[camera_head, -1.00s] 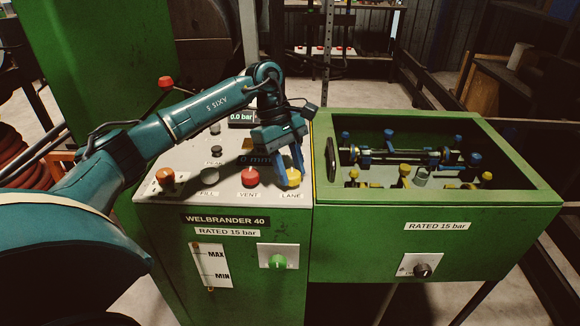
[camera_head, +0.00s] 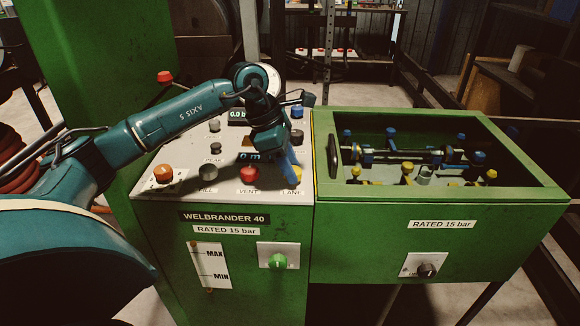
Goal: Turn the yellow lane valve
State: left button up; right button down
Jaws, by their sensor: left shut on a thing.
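The yellow lane valve (camera_head: 294,174) is a small yellow knob at the right end of the front row on the sloped panel, above the LANE label. My left gripper (camera_head: 289,174) is over it with its blue fingers pointing down, shut on the valve. The fingers hide part of the knob. My right gripper is not in view.
The red VENT knob (camera_head: 249,174) is just left of the valve. A grey knob (camera_head: 208,173) and an orange knob (camera_head: 163,173) lie further left. A blue knob (camera_head: 297,111) is behind the gripper. The green test box (camera_head: 437,215) with yellow and blue fittings adjoins on the right.

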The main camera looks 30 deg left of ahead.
pick_arm(q)
jog(key=n+t+y+b, duration=0.1)
jog(key=n, duration=0.3)
jog(key=shift+s+d+n, duration=0.1)
jog(key=shift+n, duration=0.2)
jog(key=shift+d+n+t+y+b, duration=0.1)
jog(key=shift+n+t+y+b, duration=0.35)
jog(key=shift+n, duration=0.8)
jog(key=shift+n+t+y+b, duration=0.2)
jog(key=shift+n+y, duration=0.35)
jog(key=shift+n, duration=0.7)
jog(key=o, duration=1)
jog(key=v, duration=1.3)
